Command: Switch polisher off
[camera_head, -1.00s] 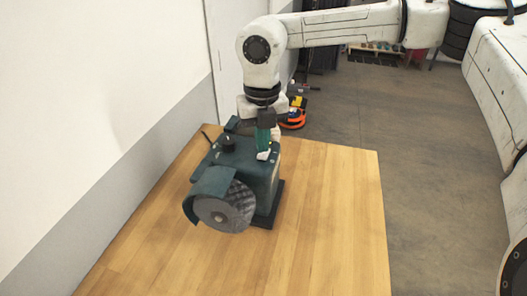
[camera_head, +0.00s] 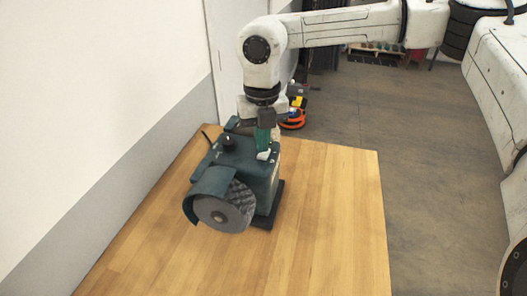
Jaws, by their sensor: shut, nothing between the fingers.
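The polisher (camera_head: 243,160) is a dark teal bench machine on the wooden table. Its round grey wheel (camera_head: 226,208) faces the front under a curved teal guard. A black knob (camera_head: 228,143) stands on its top at the left. My gripper (camera_head: 263,148) is shut and empty, pointing down at the right part of the polisher's top. A small white piece shows at its fingertips; I cannot tell whether it belongs to the gripper or to a switch. Contact with the top cannot be made out.
The wooden table (camera_head: 325,215) is bare to the right and front of the polisher. A white wall with a grey lower band (camera_head: 110,195) runs along the left. An orange and black item (camera_head: 293,115) lies beyond the table's far edge.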

